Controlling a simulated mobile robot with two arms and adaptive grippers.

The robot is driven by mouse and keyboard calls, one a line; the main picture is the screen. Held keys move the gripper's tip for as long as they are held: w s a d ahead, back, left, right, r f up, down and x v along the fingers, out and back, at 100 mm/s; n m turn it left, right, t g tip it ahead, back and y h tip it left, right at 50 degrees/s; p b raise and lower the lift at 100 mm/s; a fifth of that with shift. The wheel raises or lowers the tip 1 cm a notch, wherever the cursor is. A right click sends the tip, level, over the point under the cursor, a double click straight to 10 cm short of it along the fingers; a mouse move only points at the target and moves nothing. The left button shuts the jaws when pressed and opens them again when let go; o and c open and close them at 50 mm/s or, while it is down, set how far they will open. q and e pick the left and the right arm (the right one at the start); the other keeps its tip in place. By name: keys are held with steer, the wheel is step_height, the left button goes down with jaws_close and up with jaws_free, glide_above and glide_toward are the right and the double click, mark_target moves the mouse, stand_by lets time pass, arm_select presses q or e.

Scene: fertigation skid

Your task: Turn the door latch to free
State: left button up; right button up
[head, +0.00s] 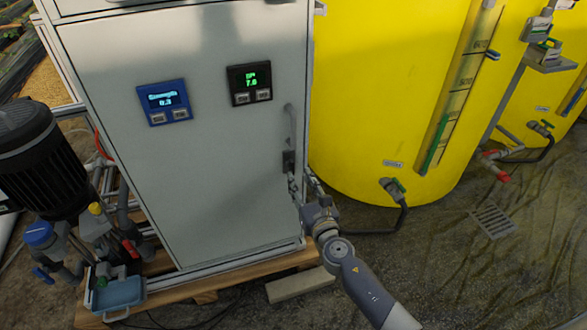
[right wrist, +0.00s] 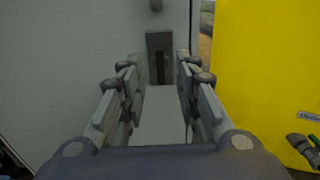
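The door latch (head: 289,161) is a small dark grey plate on the right edge of the light grey cabinet door (head: 215,175), below a vertical bar handle (head: 290,125). In the right wrist view the latch (right wrist: 159,45) lies straight ahead, with a narrow dark upright piece in its lower middle. My right gripper (head: 303,184) is just below and in front of the latch. In the right wrist view my right gripper (right wrist: 159,72) is open, with nothing between its fingers, and the latch appears beyond the fingertips. Whether they touch it cannot be told. My left gripper is out of view.
A blue display (head: 165,102) and a black display (head: 250,83) sit on the door. A large yellow tank (head: 375,90) with a valve (head: 393,188) stands close to the right. A black motor (head: 40,150) and pipes stand left. Wooden pallet boards (head: 200,288) lie under the cabinet.

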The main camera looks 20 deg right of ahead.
mark_target(293, 166)
steer(key=w+b, duration=0.1)
steer(key=w, duration=0.5)
steer(key=shift+w+a+f, duration=0.1)
jaws_close()
